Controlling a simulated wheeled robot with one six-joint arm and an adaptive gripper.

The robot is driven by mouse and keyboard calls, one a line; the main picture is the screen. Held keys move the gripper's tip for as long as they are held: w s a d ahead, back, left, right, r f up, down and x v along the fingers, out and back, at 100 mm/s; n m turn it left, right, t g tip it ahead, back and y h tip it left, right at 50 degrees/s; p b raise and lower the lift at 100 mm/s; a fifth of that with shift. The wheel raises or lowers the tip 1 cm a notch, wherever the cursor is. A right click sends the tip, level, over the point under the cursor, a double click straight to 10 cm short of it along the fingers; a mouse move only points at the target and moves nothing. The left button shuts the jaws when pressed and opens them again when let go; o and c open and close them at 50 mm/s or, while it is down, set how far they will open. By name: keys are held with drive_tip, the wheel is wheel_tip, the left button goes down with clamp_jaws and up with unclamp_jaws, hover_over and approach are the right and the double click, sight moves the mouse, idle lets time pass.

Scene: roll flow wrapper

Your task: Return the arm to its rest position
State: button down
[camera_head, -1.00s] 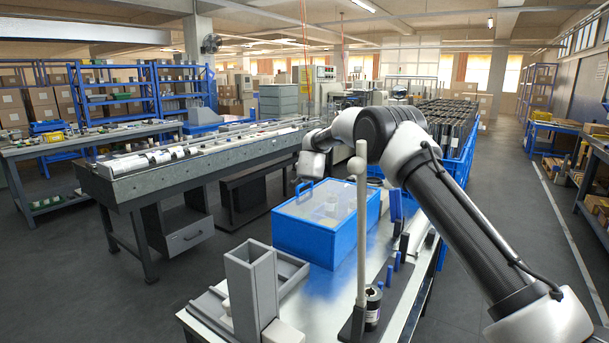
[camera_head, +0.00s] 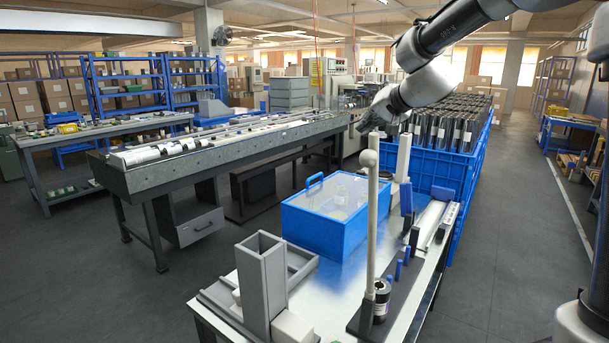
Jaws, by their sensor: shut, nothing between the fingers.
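My arm comes in from the upper right of the head view and bends down to my gripper (camera_head: 369,121). The gripper hangs in the air above the metal table (camera_head: 313,292), beyond the grey post and close in the picture to the conveyor's right end. It looks small and dark, with its fingers shut and nothing between them.
A blue box with a clear lid (camera_head: 318,228), a grey upright holder (camera_head: 262,284), a round-topped post (camera_head: 369,215) and a dark labelled roll (camera_head: 381,299) stand on the table. A blue crate (camera_head: 445,170) of dark rolls stands behind. The right aisle floor is clear.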

drive_tip(key=s+d+f+n+g+h, duration=0.1)
drive_tip(key=s+d, duration=0.5)
drive_tip(key=s, duration=0.8)
drive_tip(key=s+d+f+n+g+h, duration=0.1)
drive_tip(key=s+d+f, duration=0.4)
drive_tip(key=s, duration=0.8)
drive_tip(key=s+d+f+n+g+h, duration=0.1)
drive_tip(key=s+d+f+g+h, duration=0.2)
drive_tip(key=s+d, duration=0.5)
drive_tip(key=s+f+g, duration=0.1)
drive_tip(key=s, duration=0.5)
drive_tip(key=shift+s+d+h, duration=0.2)
drive_tip(key=shift+s+h, duration=0.1)
